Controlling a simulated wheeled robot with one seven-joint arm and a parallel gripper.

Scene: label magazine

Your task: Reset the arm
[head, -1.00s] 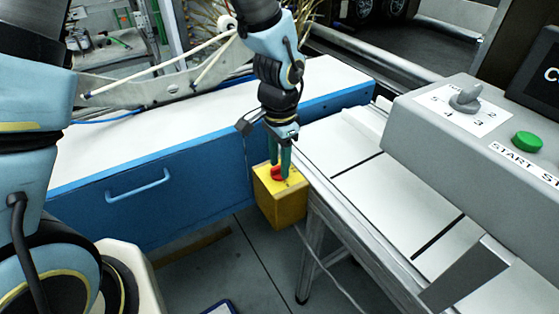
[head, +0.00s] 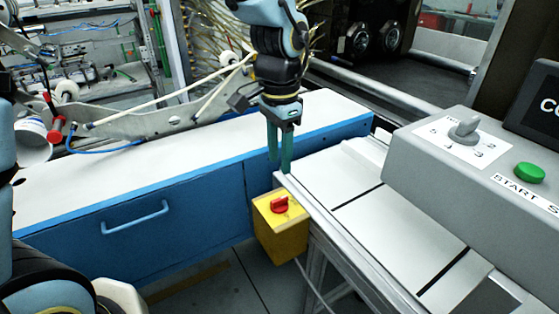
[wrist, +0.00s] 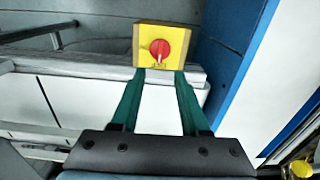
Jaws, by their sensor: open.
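My gripper (head: 280,165) points down in the head view, with its two green fingers apart and nothing between them. It is above and a little behind the yellow switch box (head: 283,238), clear of it. The box has a red rotary knob (head: 280,205) on its top face. In the wrist view my gripper (wrist: 158,75) is open. There the yellow box (wrist: 182,36) and its red knob (wrist: 159,49) lie beyond the fingertips.
A blue cabinet (head: 190,202) with a white top stands left of the box. A conveyor (head: 335,180) runs to the right, beside a grey control panel (head: 440,145) with a selector knob and a green button (head: 529,172). A white roller arm (head: 165,112) lies over the cabinet.

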